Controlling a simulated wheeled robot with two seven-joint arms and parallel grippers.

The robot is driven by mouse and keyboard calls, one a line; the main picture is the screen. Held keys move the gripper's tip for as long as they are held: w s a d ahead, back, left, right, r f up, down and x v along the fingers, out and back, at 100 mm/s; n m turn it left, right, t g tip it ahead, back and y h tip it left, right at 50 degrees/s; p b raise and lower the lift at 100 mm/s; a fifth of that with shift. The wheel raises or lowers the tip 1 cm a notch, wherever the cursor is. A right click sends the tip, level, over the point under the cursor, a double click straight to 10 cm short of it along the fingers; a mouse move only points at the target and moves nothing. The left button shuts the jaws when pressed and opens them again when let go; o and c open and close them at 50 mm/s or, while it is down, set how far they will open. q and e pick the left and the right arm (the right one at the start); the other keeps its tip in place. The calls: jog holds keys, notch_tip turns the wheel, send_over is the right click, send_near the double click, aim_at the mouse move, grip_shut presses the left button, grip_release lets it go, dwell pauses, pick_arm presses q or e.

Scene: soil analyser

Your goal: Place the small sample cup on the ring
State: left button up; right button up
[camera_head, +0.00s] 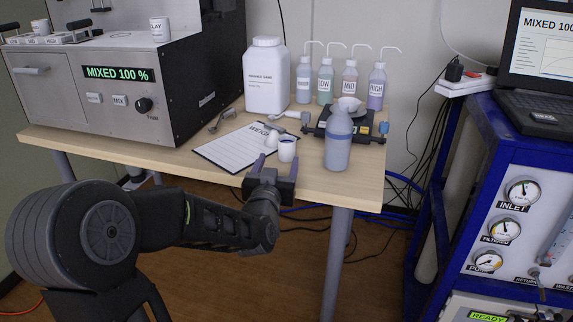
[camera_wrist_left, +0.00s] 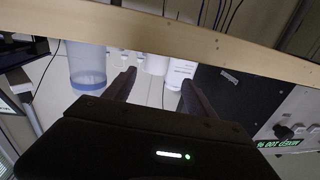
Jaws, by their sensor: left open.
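A small white cup (camera_head: 287,150) stands upright near the front edge of the table. It also shows as a white shape between the finger lines in the left wrist view (camera_wrist_left: 155,64). My left gripper (camera_head: 276,163) is open at the table's front edge, its fingers pointing toward the cup. I cannot tell whether the fingertips reach alongside the cup; no grip on it shows. I cannot make out the ring with certainty; a faint round outline (camera_head: 119,35) lies on top of the grey machine beside a cup marked CLAY (camera_head: 159,29). My right gripper is not in view.
A translucent bottle (camera_head: 338,140) stands just right of the cup, before a dark scale (camera_head: 375,127) with a white dish (camera_head: 350,104). A clipboard (camera_head: 237,148) lies to the left. A white jar (camera_head: 266,77) and several wash bottles (camera_head: 325,82) stand behind.

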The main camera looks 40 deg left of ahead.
aim_at(285, 148)
pick_arm(q)
jog(key=shift+d, duration=0.1)
jog(key=shift+x, duration=1.3)
jog(key=shift+w, duration=0.15)
jog(key=b+x, duration=0.1)
jog(key=x, duration=0.4)
jog(key=shift+d+r, duration=0.15)
jog(key=shift+c, duration=0.6)
grip_shut()
